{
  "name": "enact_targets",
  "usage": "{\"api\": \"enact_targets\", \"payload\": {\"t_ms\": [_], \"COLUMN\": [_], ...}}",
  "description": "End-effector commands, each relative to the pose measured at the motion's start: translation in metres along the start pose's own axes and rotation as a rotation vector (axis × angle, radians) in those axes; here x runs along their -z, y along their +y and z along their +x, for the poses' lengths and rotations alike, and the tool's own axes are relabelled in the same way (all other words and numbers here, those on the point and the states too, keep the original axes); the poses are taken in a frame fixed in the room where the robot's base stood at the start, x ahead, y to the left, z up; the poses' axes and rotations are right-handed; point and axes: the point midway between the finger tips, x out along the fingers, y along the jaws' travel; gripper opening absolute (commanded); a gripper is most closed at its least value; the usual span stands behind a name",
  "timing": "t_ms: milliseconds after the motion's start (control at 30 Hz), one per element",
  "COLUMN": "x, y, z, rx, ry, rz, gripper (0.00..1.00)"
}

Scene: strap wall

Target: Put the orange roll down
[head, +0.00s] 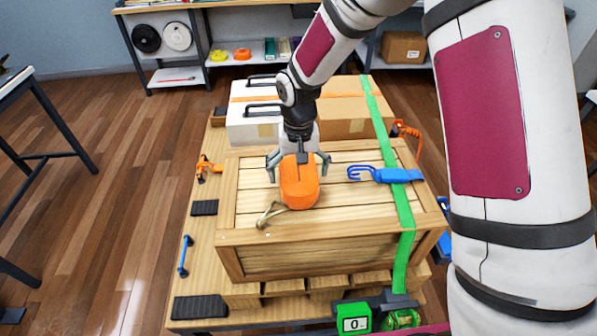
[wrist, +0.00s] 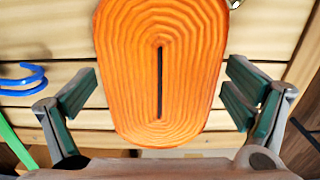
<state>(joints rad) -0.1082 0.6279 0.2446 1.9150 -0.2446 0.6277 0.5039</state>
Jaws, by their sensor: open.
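The orange roll (head: 299,185) is an oval coil of strap on top of the wooden crate (head: 245,237). In the wrist view the orange roll (wrist: 161,70) fills the middle, its flat coiled side with a dark slot facing the camera. My gripper (head: 298,164) is over the crate at the roll. Its fingers are open, one on each side of the roll, and in the wrist view (wrist: 160,95) a gap shows between the roll and each finger. The contact under the roll is hidden.
A green strap (head: 403,215) runs over the crate's right side, with a blue ratchet and hook (head: 395,175) on it. A metal hook (head: 270,214) lies at the roll's front left. Behind are a white box (head: 250,125) and a cardboard box (head: 340,118). The crate's left top is clear.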

Motion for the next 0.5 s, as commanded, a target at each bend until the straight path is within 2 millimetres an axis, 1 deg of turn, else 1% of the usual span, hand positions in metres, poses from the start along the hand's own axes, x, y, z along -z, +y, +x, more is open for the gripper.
{"api": "enact_targets", "payload": {"t_ms": [167, 500], "x": [0.002, 0.002], "y": [0.0, 0.0], "z": [-0.02, -0.088], "rx": [0.001, 0.0], "ry": [0.005, 0.006], "rz": [0.0, 0.001], "gripper": [0.96, 0.96]}}
